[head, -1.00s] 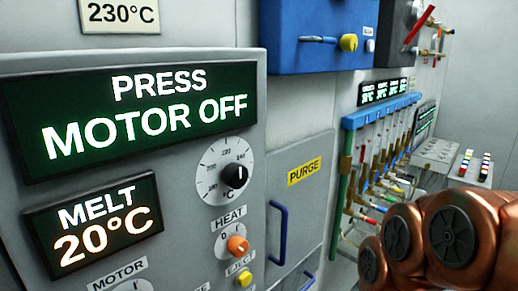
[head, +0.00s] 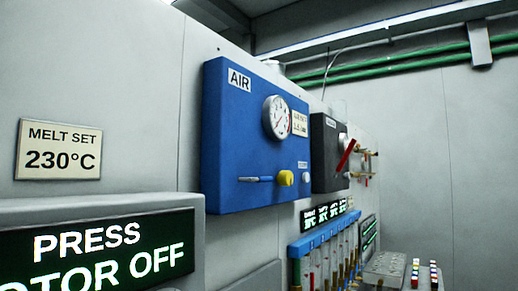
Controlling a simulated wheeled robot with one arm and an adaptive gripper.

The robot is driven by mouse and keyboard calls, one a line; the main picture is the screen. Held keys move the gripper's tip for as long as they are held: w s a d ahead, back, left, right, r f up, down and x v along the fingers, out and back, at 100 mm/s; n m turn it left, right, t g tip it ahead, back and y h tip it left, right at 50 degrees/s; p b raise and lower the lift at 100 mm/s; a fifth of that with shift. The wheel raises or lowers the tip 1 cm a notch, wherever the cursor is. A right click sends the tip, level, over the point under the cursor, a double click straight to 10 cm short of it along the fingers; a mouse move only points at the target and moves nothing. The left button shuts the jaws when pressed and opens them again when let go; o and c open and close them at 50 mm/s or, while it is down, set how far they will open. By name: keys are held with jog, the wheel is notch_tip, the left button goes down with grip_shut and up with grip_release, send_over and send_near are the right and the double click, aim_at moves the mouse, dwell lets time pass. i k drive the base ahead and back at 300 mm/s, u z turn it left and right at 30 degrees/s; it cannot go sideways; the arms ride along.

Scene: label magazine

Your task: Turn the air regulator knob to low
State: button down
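The air regulator is a blue panel (head: 226,130) labelled AIR, mounted on the wall left of centre in the head view. A round white pressure gauge (head: 278,118) sits on its upper right part. Small print by the gauge and the knob is too small to read surely. My gripper is not in view.
The press display (head: 110,245) reads PRESS MOTOR OFF at lower left. A MELT SET 230°C sign (head: 59,149) hangs above it. Right of the blue panel are a dark box (head: 328,165) with a red handle (head: 346,155) and flow tubes (head: 325,260).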

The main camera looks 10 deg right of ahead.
aim_at(285, 178)
jog(key=u, duration=1.75)
jog(key=k, duration=0.45)
jog(key=z, duration=0.9)
